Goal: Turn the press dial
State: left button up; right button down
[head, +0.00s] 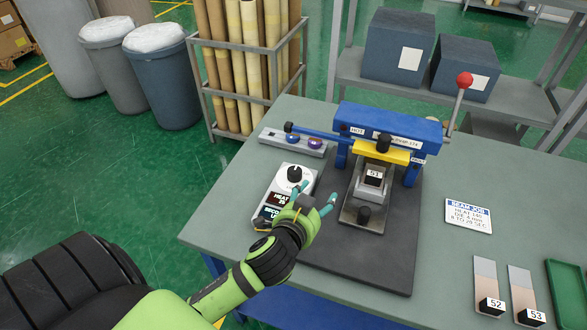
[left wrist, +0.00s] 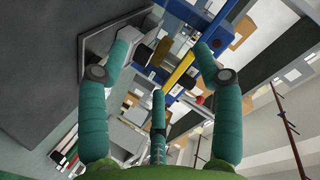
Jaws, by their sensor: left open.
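The press dial (head: 294,174) is a round black knob on top of a small white control box (head: 285,190) with dark displays, left of the blue press (head: 392,125). My left gripper (head: 319,193) is open, its teal fingers spread and empty. It is over the right side of the control box, between the box and the press, close to the dial but not visibly around it. The hand covers the lower right of the box. In the left wrist view, the fingers (left wrist: 163,50) frame the blue press parts and yellow bar (left wrist: 181,70); I cannot make out the dial there.
A grey strip with round knobs (head: 293,141) lies behind the box. A job card (head: 468,215), sample strips (head: 487,285) and a green tray (head: 567,290) are on the right.

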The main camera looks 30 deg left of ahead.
pick_arm(q)
jog(key=w+d+r+m+t+h, duration=0.5)
jog(key=w+r+m, duration=0.15)
jog(key=r, duration=0.45)
jog(key=d+r+m+h, duration=0.3)
jog(key=d+m+h, duration=0.1)
jog(key=m+h, duration=0.15)
jog(key=m+g+y, duration=0.9)
jog(key=m+g, duration=0.5)
jog(key=m, duration=0.4)
send_near(294, 171)
notch_tip(294, 171, down, 2)
jog(key=shift+h, duration=0.25)
jog(key=x, duration=0.1)
jog(key=p+x, duration=0.1)
jog(key=x, duration=0.1)
jog(key=p+x, duration=0.1)
jog(key=x, duration=0.1)
jog(key=shift+w+a, duration=0.25)
jog(key=shift+w, duration=0.2)
jog(key=shift+p+x, duration=0.3)
jog(key=shift+x, duration=0.45)
